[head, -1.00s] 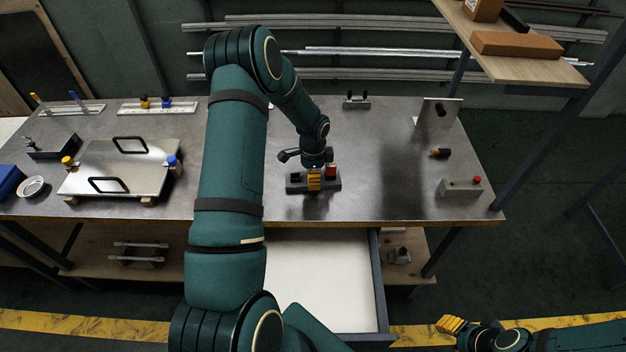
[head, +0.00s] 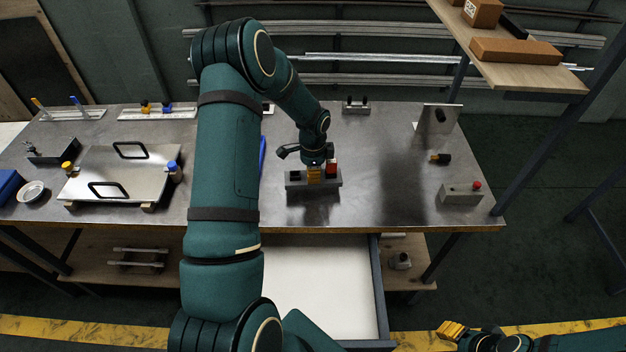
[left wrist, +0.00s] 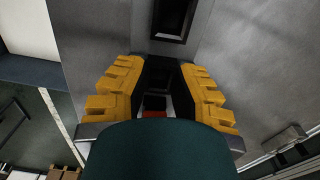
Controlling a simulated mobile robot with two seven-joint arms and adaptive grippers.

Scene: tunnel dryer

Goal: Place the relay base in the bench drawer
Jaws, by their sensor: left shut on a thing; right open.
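The relay base (head: 296,184) is a grey block with a dark recess at its left and a red part at its right. My left gripper (head: 314,174) is shut across its middle, just above the bench top. In the left wrist view my left gripper's yellow fingers (left wrist: 161,84) close around a dark middle part, and the block's recessed end (left wrist: 174,20) shows beyond them; my arm hides part of the near end. The bench drawer (head: 320,290) is open below the bench's front edge, with a bare white floor; my left arm covers its left side. My right gripper (head: 452,330) is open at the lower right.
The steel bench (head: 370,205) is clear around the block. A plate with two handles (head: 120,175) lies left. A red-button box (head: 461,193) and an upright bracket (head: 437,120) stand right. A wooden shelf (head: 530,76) overhangs the back right.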

